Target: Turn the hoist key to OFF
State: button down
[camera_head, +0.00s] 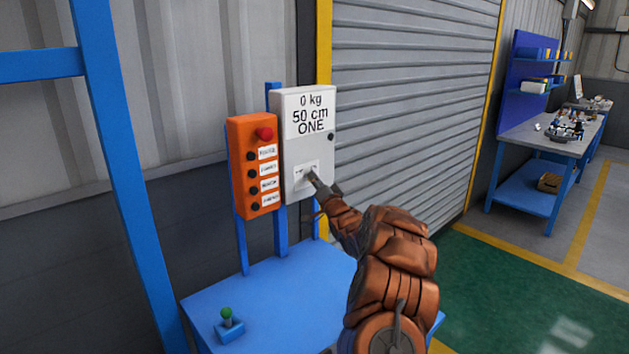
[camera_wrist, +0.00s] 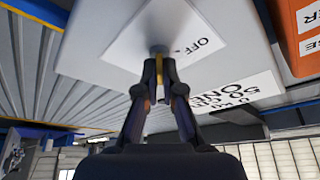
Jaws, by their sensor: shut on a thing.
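The white control box (camera_head: 307,130) hangs on blue posts and reads "0 kg 50 cm ONE". A white label plate (camera_head: 300,180) is low on its front, mostly behind my gripper. In the wrist view the plate (camera_wrist: 130,38) shows the word OFF to the right of a grey round lock (camera_wrist: 158,49). My gripper (camera_head: 315,180) reaches the plate from the right; in the wrist view its fingertips (camera_wrist: 160,68) are closed together at the lock. A thin yellowish strip, apparently the hoist key (camera_wrist: 160,76), shows between the fingers. I cannot tell which way the key points.
An orange button box (camera_head: 237,165) with a red knob (camera_head: 264,133) stands close left of the white box. Below is a blue table (camera_head: 275,290) with a small green-topped lever (camera_head: 228,322). A grey shutter (camera_head: 410,100) is behind. Green floor lies clear at right.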

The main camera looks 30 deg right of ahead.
jog(key=shift+d+f+n+b, duration=0.1)
jog(key=shift+f+n+b, duration=0.05)
jog(key=shift+n+b, duration=0.2)
jog(key=n+y+b, duration=0.3)
jog(key=n+y, duration=0.1)
jog(key=n, duration=0.4)
jog(key=n+g+y+b, duration=0.1)
jog(key=n+y+b, duration=0.2)
jog(key=n, duration=0.5)
jog(key=n+y+b, duration=0.3)
jog(key=n+y, duration=0.1)
jog(key=n, duration=0.4)
jog(key=shift+r+g+y, duration=0.2)
jog(key=shift+g+y, duration=0.1)
jog(key=shift+n, duration=0.35)
jog(key=c, duration=1.3)
grip_release()
jog(key=shift+s, duration=0.1)
